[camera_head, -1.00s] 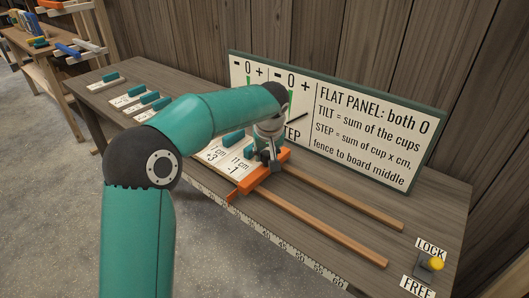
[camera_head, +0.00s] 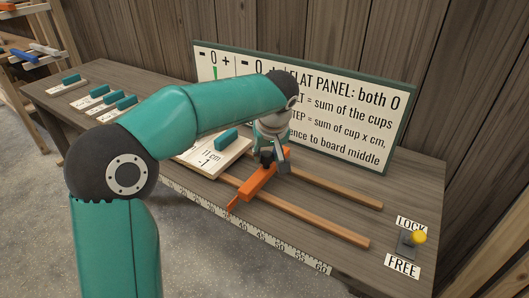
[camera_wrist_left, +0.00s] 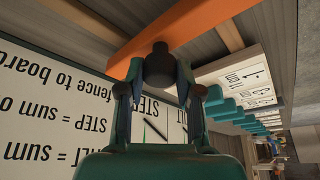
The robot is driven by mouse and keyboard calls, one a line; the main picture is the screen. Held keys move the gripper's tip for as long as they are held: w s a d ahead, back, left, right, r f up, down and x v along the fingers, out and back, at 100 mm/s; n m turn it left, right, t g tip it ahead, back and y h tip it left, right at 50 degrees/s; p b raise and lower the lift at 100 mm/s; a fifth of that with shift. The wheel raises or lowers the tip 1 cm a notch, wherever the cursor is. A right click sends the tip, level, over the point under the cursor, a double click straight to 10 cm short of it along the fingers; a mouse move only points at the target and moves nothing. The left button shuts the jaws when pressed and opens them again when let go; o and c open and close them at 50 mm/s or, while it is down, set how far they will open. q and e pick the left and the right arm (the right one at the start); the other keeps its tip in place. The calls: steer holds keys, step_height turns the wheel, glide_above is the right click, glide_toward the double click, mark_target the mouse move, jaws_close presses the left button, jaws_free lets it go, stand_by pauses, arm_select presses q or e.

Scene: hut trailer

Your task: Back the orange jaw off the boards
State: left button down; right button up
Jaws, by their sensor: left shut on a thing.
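The orange jaw (camera_head: 255,188) lies across two wooden rails on the bench. The nearest board (camera_head: 208,163), marked 11 cm and -1, is to its left. A strip of bare rail shows between them, so jaw and board are apart. My left gripper (camera_head: 272,160) is over the jaw, shut on its dark knob. In the left wrist view the knob (camera_wrist_left: 160,64) sits between the fingertips, with the orange jaw (camera_wrist_left: 185,27) behind it. The other clamped boards are partly hidden by my left arm. My right gripper is out of view.
The rails (camera_head: 325,228) run clear to the right of the jaw, beside a ruler strip (camera_head: 290,254). A yellow-knobbed lever (camera_head: 418,237) stands between LOCK and FREE labels. A sign panel (camera_head: 345,125) stands behind. Several teal-handled boards (camera_head: 95,97) lie at the left.

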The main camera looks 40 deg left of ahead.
arm_select(q)
steer(key=shift+r, duration=0.1)
steer(key=c, duration=0.8)
jaws_free()
steer(key=v, duration=1.1)
steer(key=shift+s+d+r, duration=0.15)
steer(key=shift+r, duration=0.2)
